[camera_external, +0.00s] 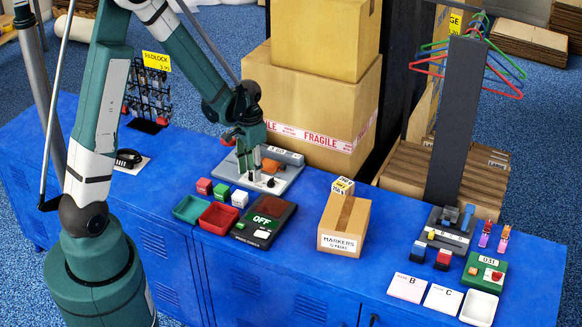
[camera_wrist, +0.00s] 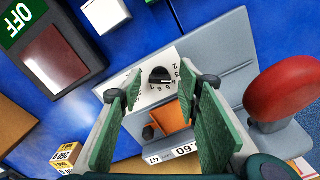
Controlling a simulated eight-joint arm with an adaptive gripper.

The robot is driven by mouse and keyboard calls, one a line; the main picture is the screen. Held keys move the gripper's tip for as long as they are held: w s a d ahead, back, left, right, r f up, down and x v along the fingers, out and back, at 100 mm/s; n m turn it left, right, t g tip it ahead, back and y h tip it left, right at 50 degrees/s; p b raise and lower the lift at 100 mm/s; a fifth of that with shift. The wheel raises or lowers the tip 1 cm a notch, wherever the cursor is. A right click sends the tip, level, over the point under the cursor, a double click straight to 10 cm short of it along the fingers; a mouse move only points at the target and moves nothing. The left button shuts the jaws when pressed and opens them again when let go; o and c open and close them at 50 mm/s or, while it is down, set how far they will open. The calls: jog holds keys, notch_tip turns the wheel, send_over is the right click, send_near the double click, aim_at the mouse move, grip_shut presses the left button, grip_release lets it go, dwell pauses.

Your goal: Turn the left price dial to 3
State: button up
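The price machine is a grey device (camera_external: 285,178) with an orange part, below my gripper in the external view. In the wrist view its pale plate holds a black dial (camera_wrist: 160,75) ringed with digits; its exact reading is unclear. A smaller dark knob (camera_wrist: 148,132) sits beside the orange part (camera_wrist: 172,117). I cannot tell whether it is a second dial. My gripper (camera_wrist: 160,88) is open, its green fingers on either side of the black dial in the picture, with nothing held. It also shows low over the device in the external view (camera_external: 251,172).
A red-knobbed lever (camera_wrist: 285,92) is close to the right of the fingers. An OFF panel (camera_external: 264,220), red tray (camera_external: 219,216), and small coloured blocks (camera_external: 204,185) stand nearby. Large cartons (camera_external: 305,105) rise behind; a MARKERS box (camera_external: 343,225) is to the right.

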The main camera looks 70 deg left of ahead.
jog(key=shift+r, duration=0.15)
notch_tip(320, 180, up, 12)
dwell(1.1)
dwell(0.3)
jog(key=s+d+r+m+t+y, duration=0.1)
jog(key=d+r+t, duration=0.1)
jog(key=d+r, duration=0.5)
jog(key=s+d+r+t, duration=0.15)
jog(key=d+r, duration=0.25)
jog(key=d, duration=0.6)
jog(key=s+d+r+m+t, duration=0.1)
jog(key=s+d+r+t, duration=0.1)
jog(key=s+d, duration=0.3)
jog(key=s+d+r+m+t+h, duration=0.1)
jog(key=s+d+r, duration=0.2)
jog(key=d, duration=0.7)
jog(key=shift+s+d+r+t, duration=0.15)
jog(key=shift+s+r+t, duration=0.15)
jog(key=shift+s, duration=0.65)
jog(key=shift+c, duration=0.4)
dwell(0.5)
